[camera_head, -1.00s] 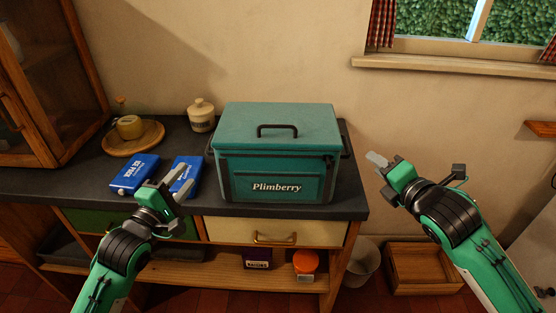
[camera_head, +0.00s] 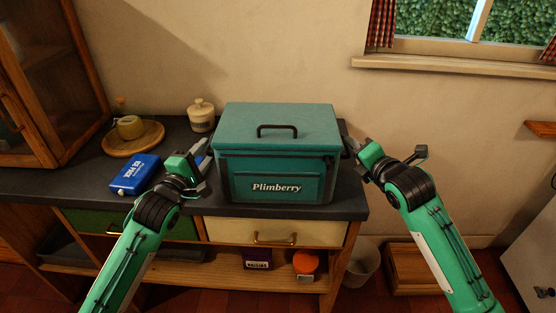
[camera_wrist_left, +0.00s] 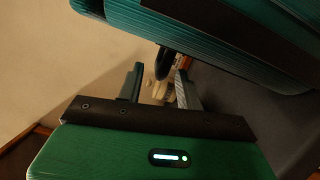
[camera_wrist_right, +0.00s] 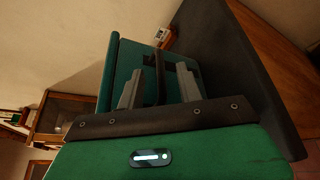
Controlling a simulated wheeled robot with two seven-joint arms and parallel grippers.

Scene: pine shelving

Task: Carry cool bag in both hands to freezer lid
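The cool bag (camera_head: 277,165) is a teal box marked "Plimberry" with a black top handle, upright on the dark counter (camera_head: 85,183). My left gripper (camera_head: 203,150) is at its left side, open; in the left wrist view a black side handle (camera_wrist_left: 165,62) shows near and between the fingertips (camera_wrist_left: 158,75). My right gripper (camera_head: 357,148) is at its right side, open; in the right wrist view a dark side handle (camera_wrist_right: 160,80) stands between the fingers (camera_wrist_right: 160,75). I cannot tell whether either finger touches. No freezer lid is clearly seen.
A blue pack (camera_head: 135,174), a wooden plate (camera_head: 133,139) and a lidded jar (camera_head: 201,115) are on the counter left of the bag. A glazed cabinet (camera_head: 60,80) stands far left. Below right are a bin (camera_head: 360,263) and a wooden crate (camera_head: 415,270). A pale appliance (camera_head: 535,250) stands at the right edge.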

